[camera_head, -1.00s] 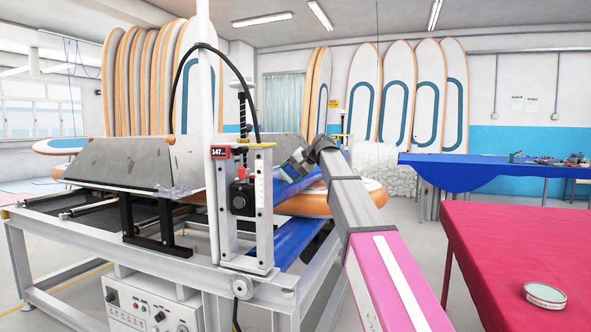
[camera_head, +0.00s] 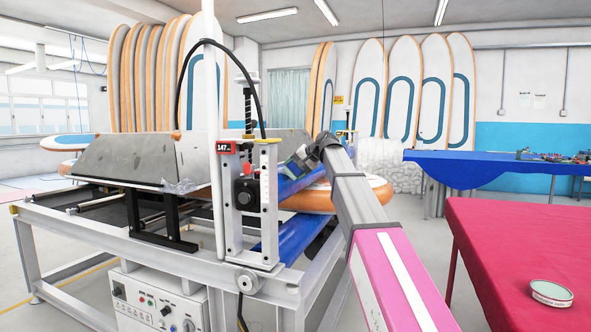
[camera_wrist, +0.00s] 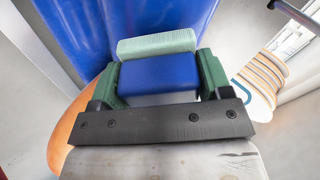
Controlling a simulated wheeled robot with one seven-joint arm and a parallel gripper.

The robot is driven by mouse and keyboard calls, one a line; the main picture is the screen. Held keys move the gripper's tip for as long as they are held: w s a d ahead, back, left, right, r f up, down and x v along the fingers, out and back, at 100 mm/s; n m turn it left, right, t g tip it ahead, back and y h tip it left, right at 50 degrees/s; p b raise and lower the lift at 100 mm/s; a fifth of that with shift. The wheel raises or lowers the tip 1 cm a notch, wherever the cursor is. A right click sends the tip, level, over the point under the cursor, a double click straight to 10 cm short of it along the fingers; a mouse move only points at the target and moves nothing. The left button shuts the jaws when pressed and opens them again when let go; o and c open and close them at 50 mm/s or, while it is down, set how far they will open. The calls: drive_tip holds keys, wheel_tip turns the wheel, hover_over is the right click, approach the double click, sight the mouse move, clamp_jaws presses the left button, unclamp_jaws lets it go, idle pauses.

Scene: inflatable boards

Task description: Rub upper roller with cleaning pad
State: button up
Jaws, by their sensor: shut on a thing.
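My gripper (camera_wrist: 159,68) is shut on the cleaning pad, whose blue block (camera_wrist: 160,75) sits between its green fingers. The pad's pale green strip (camera_wrist: 157,43) faces a large blue roller surface (camera_wrist: 125,18) in the wrist view. I cannot tell whether strip and roller touch. In the head view the upper roller (camera_head: 297,184) is blue and partly hidden behind the white post and my arm. The lower blue roller (camera_head: 290,235) lies beneath it. My gripper (camera_head: 297,160) is small there, close above the upper roller.
The roller machine's frame (camera_head: 80,232) carries a slanted grey plate (camera_head: 122,156) and a control box (camera_head: 150,300). An orange-edged board (camera_head: 375,188) lies behind my arm. A red table (camera_head: 515,250) with a round tin (camera_head: 551,293) stands at right, a blue-covered table (camera_head: 480,168) behind it.

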drive_tip(key=shift+x, duration=0.8)
drive_tip(key=w+d, duration=0.4)
drive_tip(key=w, duration=0.8)
drive_tip(key=shift+d, duration=0.25)
idle(1.2)
drive_tip(key=shift+a, duration=0.1)
drive_tip(key=shift+s+a+f, duration=0.1)
drive_tip(key=shift+s+a, duration=0.05)
drive_tip(key=shift+s, duration=0.3)
drive_tip(key=shift+s+a+f, duration=0.1)
drive_tip(key=shift+s+a, duration=0.1)
drive_tip(key=shift+s, duration=0.25)
drive_tip(key=shift+s+a, duration=0.35)
drive_tip(key=shift+s, duration=0.35)
drive_tip(key=shift+c, duration=0.7)
